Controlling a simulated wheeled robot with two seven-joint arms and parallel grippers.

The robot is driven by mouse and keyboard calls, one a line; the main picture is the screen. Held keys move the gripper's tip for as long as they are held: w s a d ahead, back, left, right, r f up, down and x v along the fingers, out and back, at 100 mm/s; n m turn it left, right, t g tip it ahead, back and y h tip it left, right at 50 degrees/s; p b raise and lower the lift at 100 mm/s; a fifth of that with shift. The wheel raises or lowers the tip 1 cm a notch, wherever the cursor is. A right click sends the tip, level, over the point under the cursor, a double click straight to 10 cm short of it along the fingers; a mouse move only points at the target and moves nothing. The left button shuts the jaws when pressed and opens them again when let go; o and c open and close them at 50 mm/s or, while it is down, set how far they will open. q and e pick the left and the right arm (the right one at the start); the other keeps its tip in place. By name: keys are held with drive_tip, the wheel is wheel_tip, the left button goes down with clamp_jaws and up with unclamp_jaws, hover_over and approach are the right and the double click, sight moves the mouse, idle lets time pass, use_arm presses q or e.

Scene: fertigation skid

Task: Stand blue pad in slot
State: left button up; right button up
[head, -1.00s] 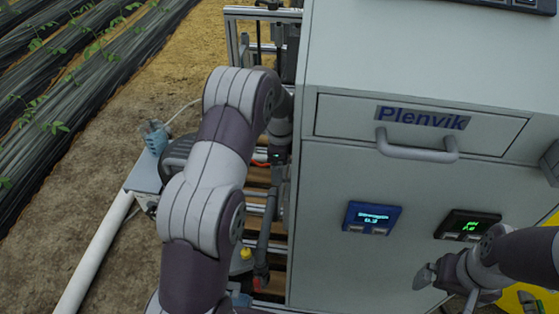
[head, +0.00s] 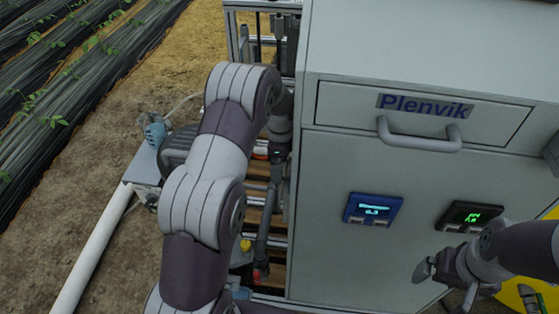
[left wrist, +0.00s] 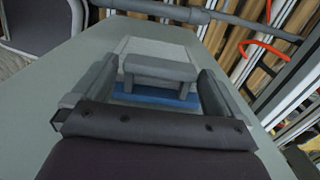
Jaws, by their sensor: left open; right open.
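In the left wrist view a blue strip (left wrist: 152,97), perhaps the blue pad, shows below a grey bracket (left wrist: 160,68) on a pale grey-green panel. Most of this blue piece is hidden, and I cannot tell whether it sits in a slot. My left gripper (left wrist: 160,62) is open, one finger on each side of the bracket. In the head view that gripper is hidden beside the cabinet's left side. A blue display unit (head: 373,208) is on the cabinet front; I cannot tell whether it is the pad. My right gripper (head: 441,284) is open and empty near the cabinet's lower right.
The cabinet (head: 330,240) has a drawer with a handle (head: 418,137) and a dark display with green digits (head: 469,216). Pipes and rails stand close at its left. A white pipe (head: 92,250) lies on bare soil. A yellow object (head: 512,299) is at lower right.

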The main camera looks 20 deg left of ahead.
use_arm(q)
wheel_tip(320, 180, up, 13)
drive_tip(key=p, duration=0.3)
drive_tip(key=shift+f+p, duration=0.15)
drive_tip(key=shift+p, duration=0.2)
drive_tip(key=shift+d, duration=0.1)
drive_tip(key=shift+f, duration=0.1)
